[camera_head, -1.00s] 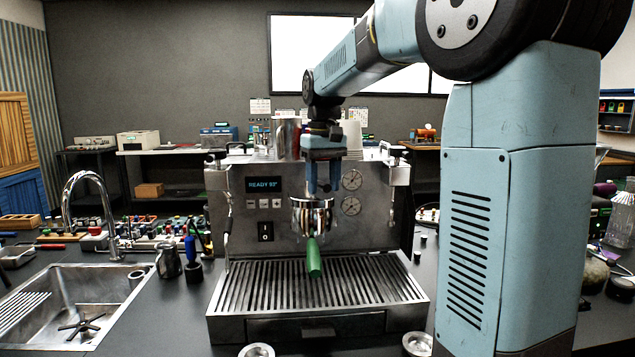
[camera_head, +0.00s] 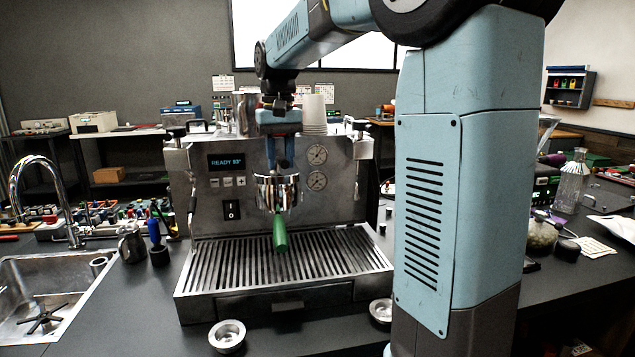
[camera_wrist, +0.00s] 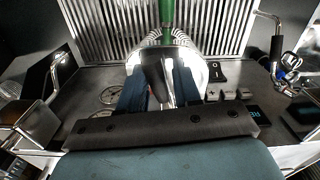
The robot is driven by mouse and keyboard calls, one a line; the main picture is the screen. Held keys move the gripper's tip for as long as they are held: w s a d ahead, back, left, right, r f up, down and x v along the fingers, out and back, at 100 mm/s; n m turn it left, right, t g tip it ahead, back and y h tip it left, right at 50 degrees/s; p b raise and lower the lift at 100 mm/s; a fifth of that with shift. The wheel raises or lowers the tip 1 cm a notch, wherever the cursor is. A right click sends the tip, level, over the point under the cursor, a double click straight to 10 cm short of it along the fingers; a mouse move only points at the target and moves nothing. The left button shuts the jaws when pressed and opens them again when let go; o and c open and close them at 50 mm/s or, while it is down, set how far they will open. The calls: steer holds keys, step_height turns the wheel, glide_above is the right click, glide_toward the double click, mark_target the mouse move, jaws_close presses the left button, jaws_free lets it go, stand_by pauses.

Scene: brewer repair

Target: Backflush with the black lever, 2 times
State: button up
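The steel espresso machine (camera_head: 200,200) stands on the counter with its display lit "READY". A portafilter with a green handle (camera_head: 280,234) sits under the chrome group head (camera_head: 277,190), its handle pointing forward. It also shows at the top of the wrist view (camera_wrist: 166,14). My gripper (camera_head: 279,166) points down at the group head from above. In the wrist view its two blue fingers (camera_wrist: 160,90) stand apart, with a dark, shiny tapered piece between them. I cannot tell whether this is the black lever or whether the fingers grip it. No black lever shows clearly at the group.
A ribbed drip tray (camera_head: 285,265) lies below the group. Two small metal cups (camera_head: 227,335) (camera_head: 381,311) stand in front. A pitcher (camera_head: 132,243) and a blue-handled tamper (camera_head: 154,235) stand left, near the sink (camera_head: 50,290). A steam wand is on each side of the machine.

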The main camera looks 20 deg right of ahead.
mark_target(266, 174)
steer(key=shift+w+a+m, duration=0.25)
steer(key=shift+a+m, duration=0.6)
steer(key=shift+m, duration=0.4)
steer(key=shift+w+a+m, duration=0.2)
steer(key=shift+a+m, duration=0.65)
steer(key=shift+m, duration=0.4)
steer(key=shift+d, duration=0.1)
stand_by(2.1)
steer(key=shift+s+d+n, duration=0.2)
steer(key=shift+d+n, duration=0.3)
steer(key=shift+n, duration=0.3)
steer(key=shift+s+d+n, duration=0.2)
steer(key=shift+d+n, duration=0.25)
steer(key=shift+n, duration=0.35)
steer(key=shift+s+d+n, duration=0.1)
steer(key=shift+d+n, duration=0.65)
steer(key=shift+n, duration=0.35)
steer(key=shift+d+n, duration=0.75)
steer(key=shift+n, duration=0.35)
steer(key=o, duration=0.4)
step_height(266, 174, up, 7)
